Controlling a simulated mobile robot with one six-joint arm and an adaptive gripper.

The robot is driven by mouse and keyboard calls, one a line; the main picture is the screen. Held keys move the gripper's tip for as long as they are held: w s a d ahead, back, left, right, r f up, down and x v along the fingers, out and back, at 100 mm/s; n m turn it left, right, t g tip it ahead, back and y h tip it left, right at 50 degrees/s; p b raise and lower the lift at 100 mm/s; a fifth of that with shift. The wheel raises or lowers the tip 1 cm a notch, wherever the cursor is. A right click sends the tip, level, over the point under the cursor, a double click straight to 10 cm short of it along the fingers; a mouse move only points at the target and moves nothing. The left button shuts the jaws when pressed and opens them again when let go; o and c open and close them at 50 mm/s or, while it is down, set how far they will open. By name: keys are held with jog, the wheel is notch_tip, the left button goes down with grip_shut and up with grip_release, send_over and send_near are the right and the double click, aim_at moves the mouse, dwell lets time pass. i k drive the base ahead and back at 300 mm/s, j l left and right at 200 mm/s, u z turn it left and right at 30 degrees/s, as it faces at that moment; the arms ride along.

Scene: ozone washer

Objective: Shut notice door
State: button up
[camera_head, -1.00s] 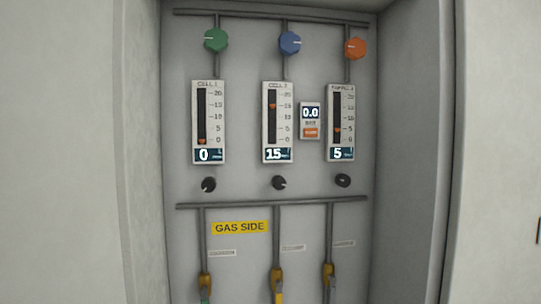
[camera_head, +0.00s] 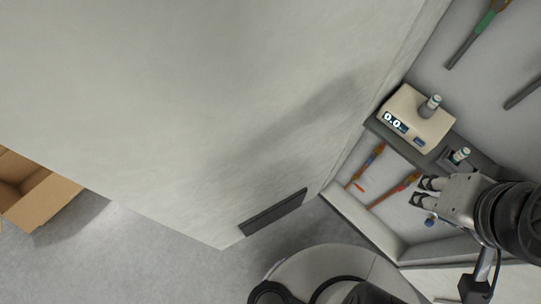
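A large pale panel (camera_head: 215,110) fills the left and middle of the view, joined to the cabinet along its right side, and looks like an open door. A long dark bar (camera_head: 273,212) lies near its lower edge. No notice shows on it, so I cannot tell if it is the notice door. My gripper (camera_head: 424,192) is at the right, in front of the cabinet opening, with its two fingers apart and nothing between them. It is away from the panel.
Inside the cabinet, a beige device (camera_head: 414,117) reading 0.0 sits on a dark shelf (camera_head: 400,147), with small vials near it. Coloured-handled pipes run around it. An open cardboard box (camera_head: 45,200) stands on the floor at the left. Grey floor (camera_head: 150,262) is clear between.

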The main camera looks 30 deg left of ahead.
aim_at(212, 123)
jog(key=k+j+z, duration=0.2)
jog(key=k+j, duration=0.15)
jog(key=k, duration=0.15)
jog(key=k+j+z, duration=0.15)
jog(key=k, duration=0.35)
jog(key=k+j+z, duration=0.2)
jog(key=k, duration=0.35)
jog(key=j+z, duration=0.25)
jog(key=j, duration=0.85)
jog(key=j+z, duration=0.2)
jog(key=j, duration=0.9)
